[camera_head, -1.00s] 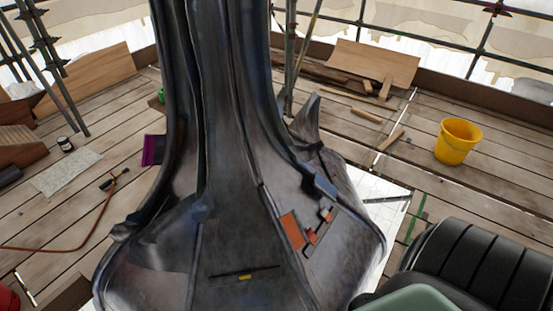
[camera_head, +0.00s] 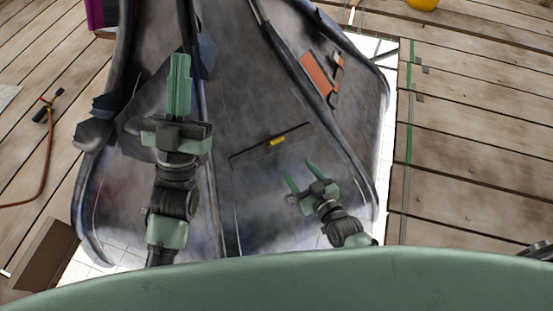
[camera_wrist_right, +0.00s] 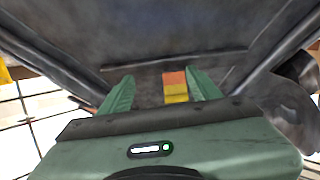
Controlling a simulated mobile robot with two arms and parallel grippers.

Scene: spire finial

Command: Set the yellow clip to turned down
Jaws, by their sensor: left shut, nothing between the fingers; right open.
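The yellow clip (camera_head: 277,141) is a small block on a dark slot line across the grey metal spire base (camera_head: 255,85). In the right wrist view the clip (camera_wrist_right: 176,93) shows a yellow part below an orange part, between the fingertips in the picture. My right gripper (camera_head: 299,169) is open and empty, just below the clip in the head view; it also shows in the right wrist view (camera_wrist_right: 160,85). I cannot tell how far its fingers are from the clip. My left gripper (camera_head: 179,72) is shut and empty, over the left part of the spire base.
An orange patch (camera_head: 316,72) with dark pieces lies on the right face of the spire. A yellow bucket (camera_head: 423,3) stands at the top right on the plank deck (camera_head: 480,130). A red hose (camera_head: 45,160) lies on the left.

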